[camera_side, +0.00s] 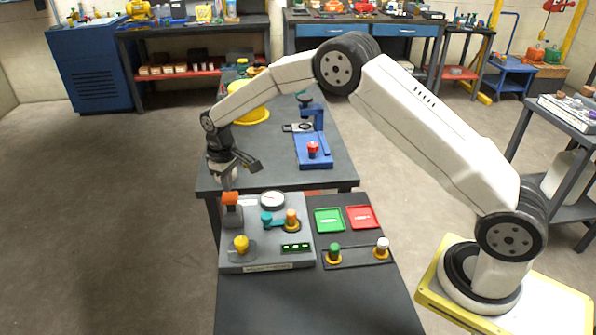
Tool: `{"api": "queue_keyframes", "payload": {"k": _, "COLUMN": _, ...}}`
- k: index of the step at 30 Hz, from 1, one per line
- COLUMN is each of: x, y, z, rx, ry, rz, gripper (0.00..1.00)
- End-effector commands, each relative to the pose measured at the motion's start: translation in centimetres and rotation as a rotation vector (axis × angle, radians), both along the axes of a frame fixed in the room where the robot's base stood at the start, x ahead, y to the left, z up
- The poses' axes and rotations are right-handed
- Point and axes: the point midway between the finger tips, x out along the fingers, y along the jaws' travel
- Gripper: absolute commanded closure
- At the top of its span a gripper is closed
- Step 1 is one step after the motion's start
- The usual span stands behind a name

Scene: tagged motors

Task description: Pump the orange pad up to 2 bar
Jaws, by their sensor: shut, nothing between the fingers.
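The orange pad (230,198) sits on top of a dark block at the back left corner of a grey panel (270,262). My gripper (228,182) points down just above the pad, with its fingers shut and empty. I cannot tell whether the fingertips touch the pad. A round white-faced gauge (272,200) stands at the panel's back edge; its needle is too small to read. A teal part (267,219) beside an orange-yellow knob (292,220), a yellow knob (241,244) and a small green display (295,247) are also on the panel.
Green (328,220) and red (362,217) trays lie right of the panel. In front of them stand green-topped (334,252) and white-topped (382,247) knobs. A blue fixture (313,150) with a red knob is behind. The table's front is clear.

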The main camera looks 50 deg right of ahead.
Motion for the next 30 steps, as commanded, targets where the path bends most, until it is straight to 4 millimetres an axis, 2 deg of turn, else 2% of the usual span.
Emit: {"api": "queue_keyframes", "payload": {"k": 30, "x": 0.0, "y": 0.0, "z": -3.5, "rx": 0.000, "ry": 0.000, "rz": 0.000, "gripper": 1.00}}
